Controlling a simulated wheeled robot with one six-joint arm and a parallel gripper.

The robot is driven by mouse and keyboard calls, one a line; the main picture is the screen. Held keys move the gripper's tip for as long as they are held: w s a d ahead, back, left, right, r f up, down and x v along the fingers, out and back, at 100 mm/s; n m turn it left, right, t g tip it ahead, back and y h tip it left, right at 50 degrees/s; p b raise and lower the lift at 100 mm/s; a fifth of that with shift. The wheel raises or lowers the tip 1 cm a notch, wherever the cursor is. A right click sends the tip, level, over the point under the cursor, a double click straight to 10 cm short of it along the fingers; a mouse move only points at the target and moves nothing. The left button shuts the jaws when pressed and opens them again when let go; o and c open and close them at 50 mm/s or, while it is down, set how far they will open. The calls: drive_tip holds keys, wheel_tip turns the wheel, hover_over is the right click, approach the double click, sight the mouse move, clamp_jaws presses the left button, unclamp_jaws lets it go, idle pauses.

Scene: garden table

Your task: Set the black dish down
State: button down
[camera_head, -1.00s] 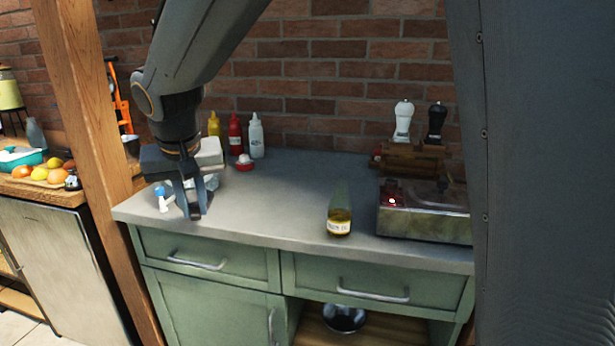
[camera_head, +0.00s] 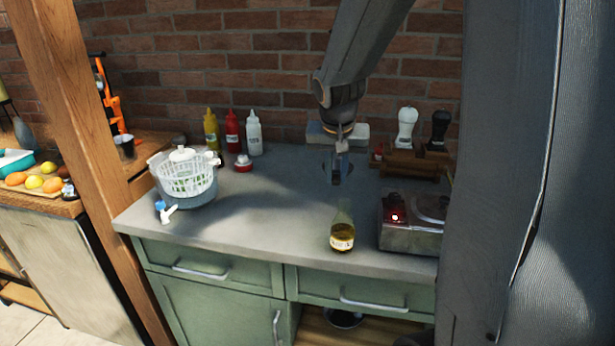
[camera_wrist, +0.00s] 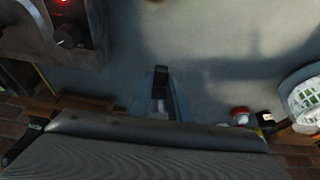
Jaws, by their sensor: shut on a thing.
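My gripper (camera_head: 337,176) points down over the back of the grey counter (camera_head: 270,205), right of its middle. It is shut on the black dish (camera_wrist: 160,74), which shows only as a small dark shape at the fingertips in the wrist view. The fingers hide most of the dish, and its outline is hard to make out against them. I cannot tell whether it touches the counter.
A white basket (camera_head: 188,178) stands in a blue-grey pot at the left. Sauce bottles (camera_head: 232,132) and a red-and-white item (camera_head: 243,163) stand behind. An oil bottle (camera_head: 342,232) is in front; a stove (camera_head: 412,225) and mill rack (camera_head: 408,160) are right. The counter's middle is clear.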

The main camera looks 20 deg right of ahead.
drive_tip(key=shift+m, duration=0.3)
drive_tip(key=d+f, duration=0.1)
drive_tip(key=s+d+f, duration=0.1)
drive_tip(key=f, duration=0.1)
drive_tip(key=d+f+p, duration=0.1)
drive_tip(key=f, duration=0.1)
drive_tip(key=shift+s+f, duration=0.1)
drive_tip(key=shift+s, duration=0.2)
drive_tip(key=shift+f+b, duration=0.5)
drive_tip(key=shift+f, duration=1.8)
drive_tip(key=shift+f, duration=0.15)
drive_tip(key=c, duration=1.7)
unclamp_jaws()
drive_tip(key=shift+o, duration=0.2)
drive_tip(key=v, duration=1.2)
drive_tip(key=shift+w+a, duration=0.1)
drive_tip(key=shift+w, duration=0.05)
